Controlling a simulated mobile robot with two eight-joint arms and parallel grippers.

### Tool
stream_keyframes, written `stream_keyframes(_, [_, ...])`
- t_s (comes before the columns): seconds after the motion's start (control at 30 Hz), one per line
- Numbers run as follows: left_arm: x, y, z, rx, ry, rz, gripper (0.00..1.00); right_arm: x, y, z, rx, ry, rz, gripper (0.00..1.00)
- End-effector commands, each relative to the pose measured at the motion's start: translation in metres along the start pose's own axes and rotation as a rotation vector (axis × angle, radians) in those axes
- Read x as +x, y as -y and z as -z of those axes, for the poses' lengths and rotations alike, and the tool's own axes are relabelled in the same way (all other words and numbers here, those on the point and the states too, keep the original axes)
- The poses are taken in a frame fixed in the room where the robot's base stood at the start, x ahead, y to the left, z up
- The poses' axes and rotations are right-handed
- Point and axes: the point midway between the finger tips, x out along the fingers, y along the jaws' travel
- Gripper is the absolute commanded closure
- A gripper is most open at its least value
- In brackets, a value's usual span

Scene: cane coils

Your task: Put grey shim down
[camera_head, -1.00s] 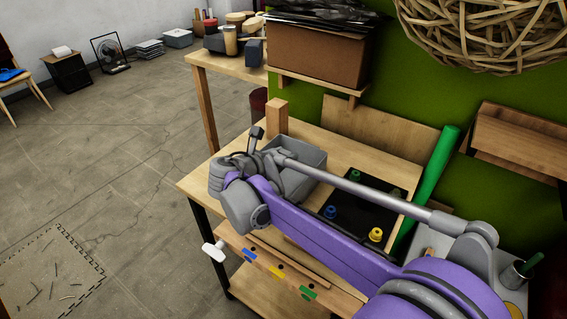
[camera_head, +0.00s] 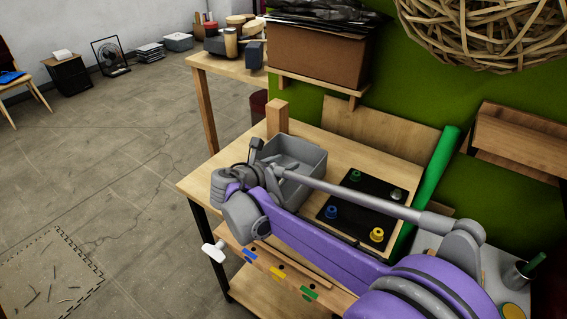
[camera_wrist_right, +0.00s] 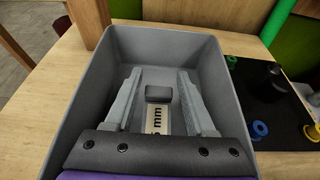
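The grey bin (camera_head: 310,155) stands on the wooden workbench, and it fills the middle of the right wrist view (camera_wrist_right: 215,75). A small dark grey block (camera_wrist_right: 158,93), which looks like the grey shim, shows inside the bin beside a pale label (camera_wrist_right: 157,120) reading "mm". My right gripper (camera_wrist_right: 160,82) is open, its two grey fingers apart with the block showing between them and a gap on each side. In the head view my right gripper (camera_head: 262,152) is at the bin's near left side, partly hidden by its own wrist. The left gripper is not in view.
A black mat (camera_head: 345,212) with blue, green and yellow round pieces lies right of the bin. A wooden post (camera_head: 277,118) stands behind the bin's left corner. A green roll (camera_head: 440,165) leans at the right. Coloured tags line the bench front.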

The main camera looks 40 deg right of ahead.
Motion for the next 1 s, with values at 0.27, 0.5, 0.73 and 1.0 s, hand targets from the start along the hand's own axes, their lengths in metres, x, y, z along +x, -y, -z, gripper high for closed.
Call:
stream_keyframes(0.27, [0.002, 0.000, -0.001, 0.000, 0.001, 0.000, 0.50, 0.002, 0.002, 0.009, 0.000, -0.012, 0.003, 0.26])
stream_keyframes(0.5, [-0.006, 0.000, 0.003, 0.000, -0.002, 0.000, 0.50, -0.003, 0.002, -0.002, 0.000, -0.013, 0.003, 0.26])
stream_keyframes(0.73, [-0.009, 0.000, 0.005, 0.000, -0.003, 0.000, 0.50, -0.048, 0.000, -0.004, -0.002, -0.011, -0.004, 0.26])
stream_keyframes(1.0, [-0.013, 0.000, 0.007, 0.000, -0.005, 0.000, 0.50, -0.103, 0.001, -0.006, 0.000, -0.008, -0.002, 0.26])
